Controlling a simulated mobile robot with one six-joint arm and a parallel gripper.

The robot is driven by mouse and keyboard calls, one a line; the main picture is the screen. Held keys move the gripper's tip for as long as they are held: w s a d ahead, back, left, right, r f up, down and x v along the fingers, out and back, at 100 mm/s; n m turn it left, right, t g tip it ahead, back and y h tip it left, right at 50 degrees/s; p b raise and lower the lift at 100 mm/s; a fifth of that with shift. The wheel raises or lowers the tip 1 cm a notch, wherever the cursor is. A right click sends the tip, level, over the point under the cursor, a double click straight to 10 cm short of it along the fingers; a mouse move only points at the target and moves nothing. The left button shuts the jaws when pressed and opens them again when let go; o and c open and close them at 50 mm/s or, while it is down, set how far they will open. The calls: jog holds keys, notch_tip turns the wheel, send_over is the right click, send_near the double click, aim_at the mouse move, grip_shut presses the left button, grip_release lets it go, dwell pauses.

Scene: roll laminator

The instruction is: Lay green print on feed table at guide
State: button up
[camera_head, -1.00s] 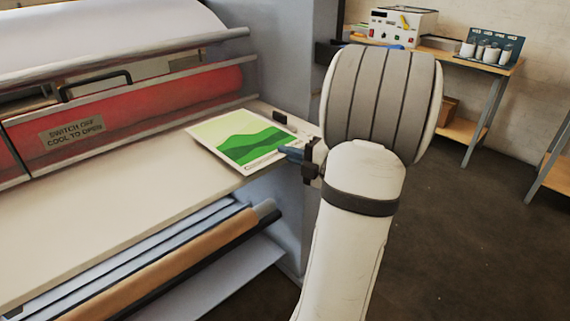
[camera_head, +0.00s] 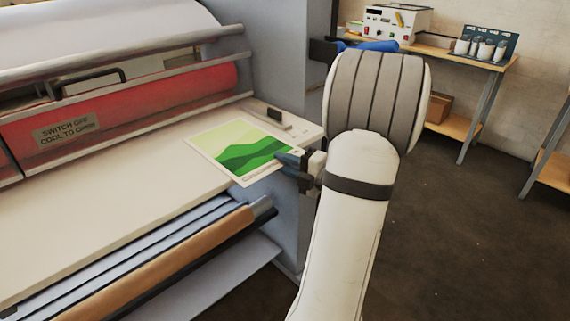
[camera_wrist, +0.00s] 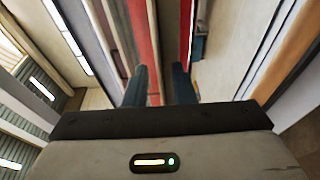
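The green print (camera_head: 238,152), a pale sheet with green hills, appears to lie flat on the cream feed table (camera_head: 110,200) near its right end, in the head view. Its near corner reaches the front edge. The guide (camera_head: 288,126), a light bar with a dark block, is at the table's right end; a strip of bare table shows between it and the print. My gripper (camera_head: 283,168) is at the print's right corner, its fingers spread apart. In the wrist view my fingers (camera_wrist: 161,83) stand apart with a gap; the print cannot be made out there.
The laminator's red roller cover (camera_head: 120,105) with a warning label rises behind the table. Rolls and a shelf (camera_head: 150,270) sit below the front edge. A bench (camera_head: 440,58) with a control box (camera_head: 395,22) stands at the back right. The table's left part is clear.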

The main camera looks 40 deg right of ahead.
jog(key=shift+r+p, duration=0.25)
jog(key=shift+p, duration=0.05)
jog(key=b+v, duration=0.1)
jog(key=v, duration=1.1)
jog(key=shift+f+b, duration=0.15)
jog(key=shift+b, duration=0.25)
